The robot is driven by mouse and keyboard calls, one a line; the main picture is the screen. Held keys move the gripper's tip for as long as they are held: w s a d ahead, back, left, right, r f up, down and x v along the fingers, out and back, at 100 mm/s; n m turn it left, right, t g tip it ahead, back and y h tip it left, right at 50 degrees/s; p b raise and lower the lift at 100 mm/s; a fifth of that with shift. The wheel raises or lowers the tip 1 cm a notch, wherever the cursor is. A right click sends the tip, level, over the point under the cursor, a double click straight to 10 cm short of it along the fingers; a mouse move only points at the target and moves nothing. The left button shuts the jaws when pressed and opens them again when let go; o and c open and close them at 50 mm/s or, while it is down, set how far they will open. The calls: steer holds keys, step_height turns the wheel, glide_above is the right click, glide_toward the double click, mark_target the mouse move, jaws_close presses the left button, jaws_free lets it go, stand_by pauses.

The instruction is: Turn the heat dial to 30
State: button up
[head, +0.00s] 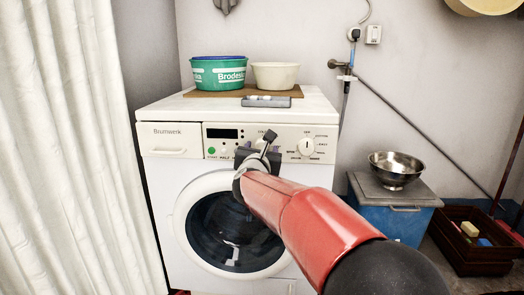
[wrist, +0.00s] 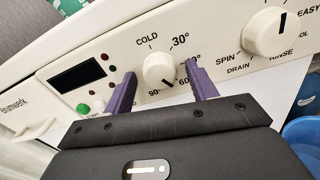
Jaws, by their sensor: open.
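The heat dial (wrist: 158,68) is a round cream knob on the washing machine's panel, ringed by marks for COLD, 30°, 60 and 90; another mark is partly covered by a finger. My gripper (wrist: 161,76) is open, with one purple finger on each side of the dial in the wrist view. I cannot tell whether either finger touches it. In the head view my gripper (head: 259,149) is at the panel, and my arm and gripper largely hide the heat dial.
The larger programme dial (wrist: 268,33) is to the right of the heat dial. A dark display (wrist: 77,77) and buttons are to its left. On the machine's top (head: 318,104) stand a green tub (head: 218,75) and a cream basin (head: 275,77). A blue box (head: 390,216) stands to the right.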

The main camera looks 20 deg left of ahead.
steer(key=c, duration=1)
steer(key=shift+n, duration=0.4)
steer(key=shift+d+r+n+p, duration=0.1)
steer(key=shift+n+p, duration=1.1)
steer(key=shift+n, duration=3.55)
steer(key=shift+d+n+p, duration=0.1)
steer(key=shift+n+p, duration=1.05)
steer(key=shift+n, duration=3.6)
